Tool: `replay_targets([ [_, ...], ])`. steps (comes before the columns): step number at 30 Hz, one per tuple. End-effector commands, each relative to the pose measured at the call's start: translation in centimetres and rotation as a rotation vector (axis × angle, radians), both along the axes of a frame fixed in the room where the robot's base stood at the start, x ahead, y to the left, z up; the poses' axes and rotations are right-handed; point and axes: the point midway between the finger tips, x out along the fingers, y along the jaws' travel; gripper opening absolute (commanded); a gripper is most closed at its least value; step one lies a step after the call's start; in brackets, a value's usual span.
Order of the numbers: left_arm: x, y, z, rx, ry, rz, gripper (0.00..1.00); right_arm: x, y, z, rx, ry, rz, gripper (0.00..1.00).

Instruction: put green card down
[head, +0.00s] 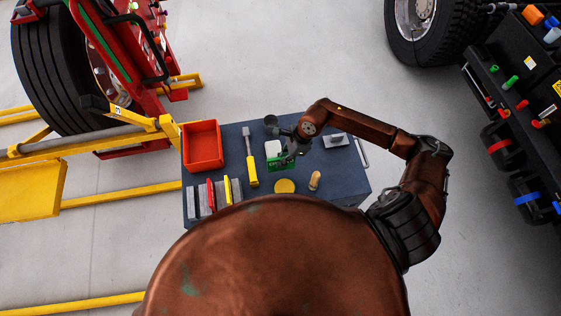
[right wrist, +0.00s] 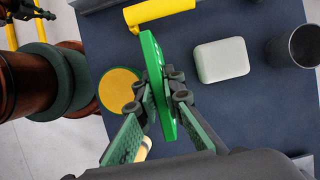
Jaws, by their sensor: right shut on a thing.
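The green card (head: 281,165) is over the middle of the dark blue table top (head: 310,158). My right gripper (head: 290,157) is shut on it. In the right wrist view the card (right wrist: 156,82) stands on edge between the two fingers of the gripper (right wrist: 160,92), its face turned sideways. Whether its lower edge touches the table cannot be told. A yellow disc (right wrist: 120,88) lies just left of it, and a pale rounded block (right wrist: 222,60) lies to its right. My left gripper is not in view.
A dark cup (head: 270,121) stands behind the pale block. A yellow-handled tool (head: 252,170) and a red bin (head: 202,147) are to the left. A small tan cylinder (head: 315,180) and a grey plate (head: 336,141) are to the right. Upright slabs (head: 214,194) line the front left.

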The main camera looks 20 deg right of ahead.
Motion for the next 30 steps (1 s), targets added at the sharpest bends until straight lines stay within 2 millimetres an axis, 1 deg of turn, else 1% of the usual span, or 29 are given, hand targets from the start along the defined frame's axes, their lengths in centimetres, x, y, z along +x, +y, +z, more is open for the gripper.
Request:
replay_targets([
  [5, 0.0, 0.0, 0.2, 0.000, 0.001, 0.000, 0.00, 0.9, -0.1, -1.1, 0.000, 0.001, -0.001, 0.00],
  [9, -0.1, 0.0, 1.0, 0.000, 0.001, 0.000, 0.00, 0.8, -0.1, -3.0, 0.001, 0.004, -0.002, 0.00],
  [12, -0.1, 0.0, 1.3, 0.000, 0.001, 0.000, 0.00, 0.9, -0.1, -3.9, 0.000, 0.001, -0.001, 0.00],
  [23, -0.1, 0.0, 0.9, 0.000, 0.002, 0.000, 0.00, 0.9, -0.1, -4.5, -0.002, 0.000, 0.002, 0.00],
  [24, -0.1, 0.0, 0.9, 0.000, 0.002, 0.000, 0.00, 0.9, -0.1, -4.6, -0.002, 0.000, 0.001, 0.09],
  [30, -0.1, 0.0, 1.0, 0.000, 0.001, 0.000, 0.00, 0.9, -0.1, -4.4, -0.001, 0.000, 0.001, 0.22],
])
